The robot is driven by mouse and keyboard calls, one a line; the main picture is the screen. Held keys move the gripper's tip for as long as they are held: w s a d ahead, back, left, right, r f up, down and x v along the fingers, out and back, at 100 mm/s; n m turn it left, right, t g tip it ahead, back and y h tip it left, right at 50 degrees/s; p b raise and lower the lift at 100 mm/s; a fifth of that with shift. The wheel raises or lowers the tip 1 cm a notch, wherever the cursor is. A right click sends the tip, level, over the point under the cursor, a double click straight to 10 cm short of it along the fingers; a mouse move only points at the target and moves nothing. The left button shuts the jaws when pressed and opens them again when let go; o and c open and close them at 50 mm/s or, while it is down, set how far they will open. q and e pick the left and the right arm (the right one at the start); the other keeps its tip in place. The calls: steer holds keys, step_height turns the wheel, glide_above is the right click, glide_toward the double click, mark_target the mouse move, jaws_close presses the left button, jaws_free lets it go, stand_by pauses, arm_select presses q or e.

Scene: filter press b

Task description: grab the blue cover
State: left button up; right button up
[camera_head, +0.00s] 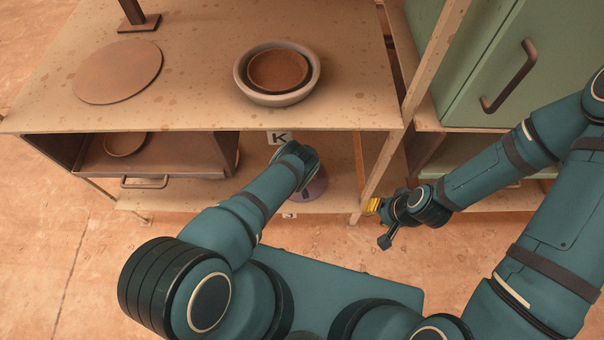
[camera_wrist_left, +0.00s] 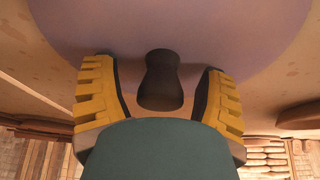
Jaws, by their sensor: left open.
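The blue cover, a lavender-blue rounded surface (camera_wrist_left: 190,25), fills the upper part of the left wrist view, with a dark knob (camera_wrist_left: 160,85) standing on it. My left gripper (camera_wrist_left: 158,78) is open, its yellow fingers on either side of the knob, with a gap visible on each side. In the head view a purple part (camera_head: 315,188) shows on the lower shelf, mostly hidden by my left wrist; my left fingers are hidden there. My right gripper (camera_head: 374,207), with yellow fingertips, is in front of the shelf post, away from the cover; its opening is unclear.
The upper shelf (camera_head: 200,105) sits above the left gripper's spot and carries a grey bowl (camera_head: 243,82) and a flat brown disc (camera_head: 118,72). A drawer (camera_head: 180,155) is at left, a shelf post (camera_head: 385,160) at right. A green cabinet (camera_head: 490,60) stands farther right.

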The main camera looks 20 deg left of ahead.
arm_select(q)
steer(key=shift+s+r, duration=0.1)
jaws_close()
steer(key=shift+r, duration=0.15)
